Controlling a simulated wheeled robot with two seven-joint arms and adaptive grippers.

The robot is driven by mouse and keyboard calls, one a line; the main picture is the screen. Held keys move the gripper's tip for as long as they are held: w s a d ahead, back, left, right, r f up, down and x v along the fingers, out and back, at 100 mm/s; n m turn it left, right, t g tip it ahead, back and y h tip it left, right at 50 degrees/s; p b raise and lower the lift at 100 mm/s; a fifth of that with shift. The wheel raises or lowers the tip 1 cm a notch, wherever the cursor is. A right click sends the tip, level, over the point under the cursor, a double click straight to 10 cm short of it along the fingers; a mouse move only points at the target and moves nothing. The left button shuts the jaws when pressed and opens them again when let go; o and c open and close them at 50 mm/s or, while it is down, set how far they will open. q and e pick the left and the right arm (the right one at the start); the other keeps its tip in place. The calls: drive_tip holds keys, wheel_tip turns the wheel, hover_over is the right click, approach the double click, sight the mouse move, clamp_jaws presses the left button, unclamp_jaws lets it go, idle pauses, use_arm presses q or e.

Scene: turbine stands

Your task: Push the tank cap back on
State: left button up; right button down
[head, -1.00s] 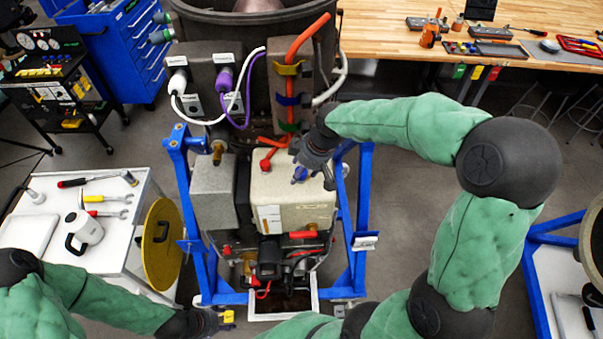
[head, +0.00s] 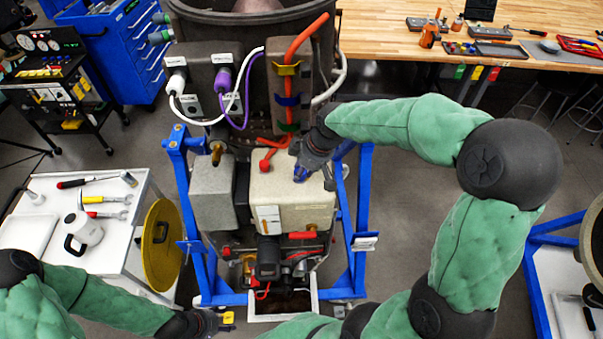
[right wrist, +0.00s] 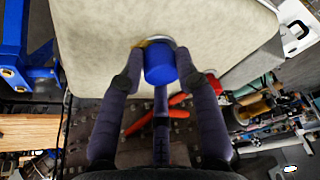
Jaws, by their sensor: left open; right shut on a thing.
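The tank (head: 292,190) is a pale beige box in the blue frame in the head view. The blue cap (head: 300,174) is at its top right, partly hidden by my right gripper (head: 316,166). In the right wrist view the blue cap (right wrist: 160,66) sits between the fingers of my right gripper (right wrist: 160,70), which is shut on it. A metallic, yellowish rim shows behind the cap, at the tank face (right wrist: 110,30); I cannot tell whether the cap is fully seated. My left gripper (head: 222,320) is open, low in the head view, away from the tank.
A red-orange fitting (head: 266,163) is on the tank left of the cap. Blue frame posts (head: 343,215) stand beside the tank. A white tool cart (head: 110,235) and a yellow disc (head: 161,246) are at left; a wooden bench (head: 385,30) is at back right.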

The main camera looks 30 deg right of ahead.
sight(298, 169)
drive_tip(key=shift+w+r, duration=0.1)
drive_tip(key=shift+r, duration=0.1)
drive_tip(key=shift+a+r, duration=0.2)
drive_tip(key=shift+d+r+p, duration=0.15)
drive_tip(key=shift+r+p, duration=0.1)
drive_tip(key=shift+p, duration=0.05)
drive_tip(key=shift+r, duration=0.1)
drive_tip(key=shift+r+p, duration=0.55)
drive_tip(key=shift+r, duration=0.2)
